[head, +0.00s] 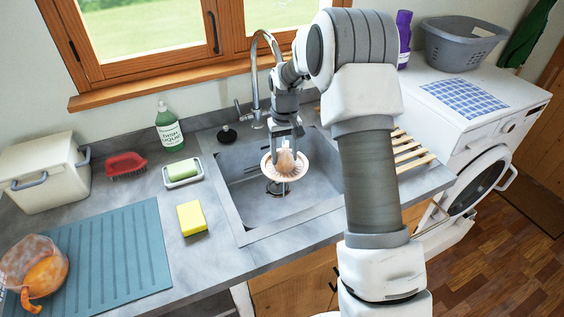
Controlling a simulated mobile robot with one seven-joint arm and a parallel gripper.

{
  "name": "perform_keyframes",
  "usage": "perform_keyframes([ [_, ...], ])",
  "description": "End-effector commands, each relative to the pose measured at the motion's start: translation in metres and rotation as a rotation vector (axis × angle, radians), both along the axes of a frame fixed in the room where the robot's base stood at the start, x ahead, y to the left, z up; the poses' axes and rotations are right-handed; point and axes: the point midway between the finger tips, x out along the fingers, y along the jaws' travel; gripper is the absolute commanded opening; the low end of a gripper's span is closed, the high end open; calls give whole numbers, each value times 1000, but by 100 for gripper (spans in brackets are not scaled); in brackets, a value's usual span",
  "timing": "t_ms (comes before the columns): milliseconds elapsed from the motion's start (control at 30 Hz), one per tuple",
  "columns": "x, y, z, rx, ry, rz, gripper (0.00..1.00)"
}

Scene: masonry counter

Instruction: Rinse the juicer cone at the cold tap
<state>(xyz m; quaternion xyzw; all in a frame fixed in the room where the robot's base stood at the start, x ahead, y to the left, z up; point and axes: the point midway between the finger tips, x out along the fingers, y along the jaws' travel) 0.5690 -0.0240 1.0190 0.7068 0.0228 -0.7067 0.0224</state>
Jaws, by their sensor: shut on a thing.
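My gripper (286,133) reaches over the sink (237,163) and is shut on the juicer cone (285,162). The cone is pale orange with a ribbed peak and a round, wide rim. It is held peak up above the sink basin, apart from the basin floor as far as I can tell. The tap (256,90) is a tall, curved metal spout behind the sink, partly hidden by my arm. A small lever (238,106) sticks out at its left side. The spout's end is hidden, and I cannot tell whether water runs.
A yellow sponge (192,218), a soap dish (182,173), a red brush (126,165), a green bottle (169,127) and a black plug (227,134) stand left of the sink. A blue drainer mat (110,250) holds an orange-stained jug (35,268). A wooden rack (410,152) lies right.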

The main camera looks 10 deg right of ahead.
Motion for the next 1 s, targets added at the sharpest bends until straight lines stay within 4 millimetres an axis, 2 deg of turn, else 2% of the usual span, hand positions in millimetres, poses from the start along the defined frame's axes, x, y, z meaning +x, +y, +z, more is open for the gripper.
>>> perform_keyframes([
  [300, -2, -3, 0, 0, 0, 0, 0],
  [700, 5, 6, 0, 0, 1, 0, 0],
  [1000, 5, 6, 0, 0, 1, -1, 0],
])
